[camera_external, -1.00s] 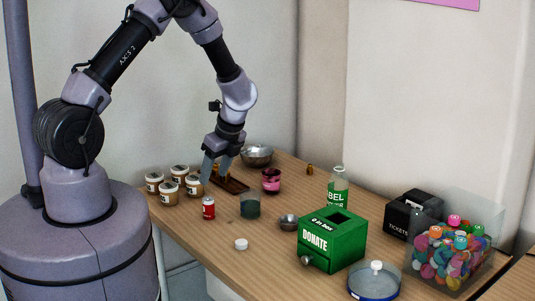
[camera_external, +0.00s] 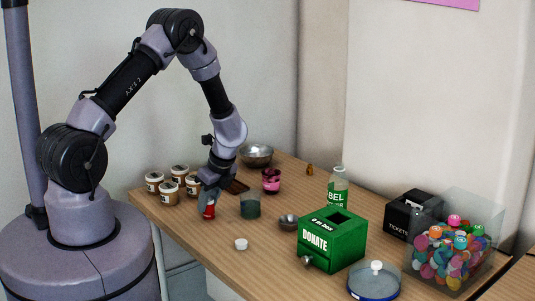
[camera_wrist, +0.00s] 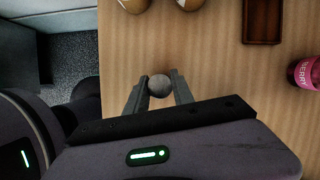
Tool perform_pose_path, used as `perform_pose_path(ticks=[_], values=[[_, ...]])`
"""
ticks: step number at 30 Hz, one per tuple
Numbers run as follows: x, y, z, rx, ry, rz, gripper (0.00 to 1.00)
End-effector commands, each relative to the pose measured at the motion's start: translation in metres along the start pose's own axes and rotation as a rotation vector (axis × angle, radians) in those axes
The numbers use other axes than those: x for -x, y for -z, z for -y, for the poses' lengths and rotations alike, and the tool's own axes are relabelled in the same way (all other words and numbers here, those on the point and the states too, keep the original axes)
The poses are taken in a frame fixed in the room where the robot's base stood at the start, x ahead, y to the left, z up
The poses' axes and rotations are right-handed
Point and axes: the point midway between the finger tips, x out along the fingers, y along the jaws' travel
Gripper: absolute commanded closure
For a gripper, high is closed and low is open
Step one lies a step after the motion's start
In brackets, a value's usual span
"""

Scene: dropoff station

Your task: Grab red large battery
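The red battery (camera_external: 209,210) stands upright on the table near its left front edge, and its upper part is partly hidden by my gripper. In the wrist view its round grey top (camera_wrist: 160,86) shows between the two fingers. My gripper (camera_external: 209,202) points down with its fingers around the battery, one on each side; it also shows in the wrist view (camera_wrist: 159,90). The fingers look very close to the battery, but I cannot tell whether they press on it.
Several white-lidded jars (camera_external: 170,193) stand just behind and left. A dark glass (camera_external: 250,206) stands to the right, with a white cap (camera_external: 241,244) in front.

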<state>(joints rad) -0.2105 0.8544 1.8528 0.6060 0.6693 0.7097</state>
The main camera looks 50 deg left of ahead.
Motion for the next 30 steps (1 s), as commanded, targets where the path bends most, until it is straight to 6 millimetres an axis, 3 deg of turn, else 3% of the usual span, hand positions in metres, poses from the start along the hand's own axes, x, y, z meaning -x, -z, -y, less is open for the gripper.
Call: perform_pose_path(ticks=[3, 13, 22, 30], values=[[0.000, 0.000, 0.000, 0.000, 0.000, 0.000, 1.00], [0.003, -0.001, 0.000, 0.000, 0.000, 0.000, 1.00], [0.039, -0.016, 0.000, 0.001, 0.001, 0.000, 1.00], [0.043, -0.005, -0.066, -0.003, -0.002, 0.000, 1.00]])
